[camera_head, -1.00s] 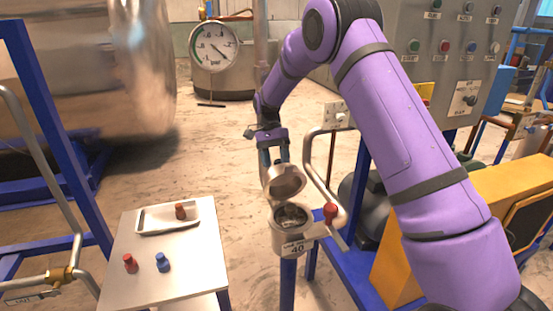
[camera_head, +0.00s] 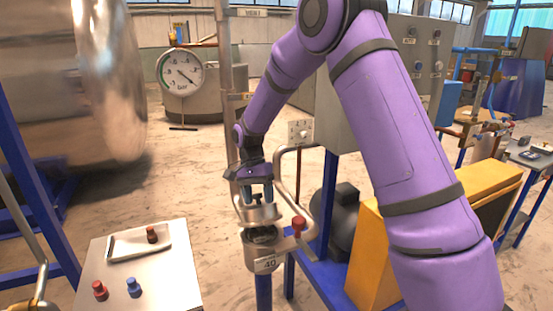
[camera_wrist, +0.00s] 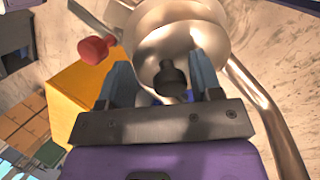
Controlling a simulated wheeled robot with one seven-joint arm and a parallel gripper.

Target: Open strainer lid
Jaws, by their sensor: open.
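The strainer (camera_head: 263,257) is a steel cup with a "40" label on a blue post, low in the middle of the head view. Its steel lid (camera_head: 260,214) stands raised above the rim, and the dark opening shows below it. In the wrist view, rounded steel of the strainer or its lid (camera_wrist: 185,38) fills the top middle. My gripper (camera_head: 258,195) is just above the lid, fingers pointing down. The wrist view shows it open (camera_wrist: 162,76), with a black knob (camera_wrist: 172,78) between the fingers, gaps on both sides. Whether a finger touches the lid is hidden.
A red-handled valve (camera_head: 298,224) and a bent pipe (camera_head: 278,175) stand close right of the strainer. A small table (camera_head: 185,285) with a tray (camera_head: 125,245) and red and blue pieces is at left. A yellow box (camera_head: 390,250) is at right.

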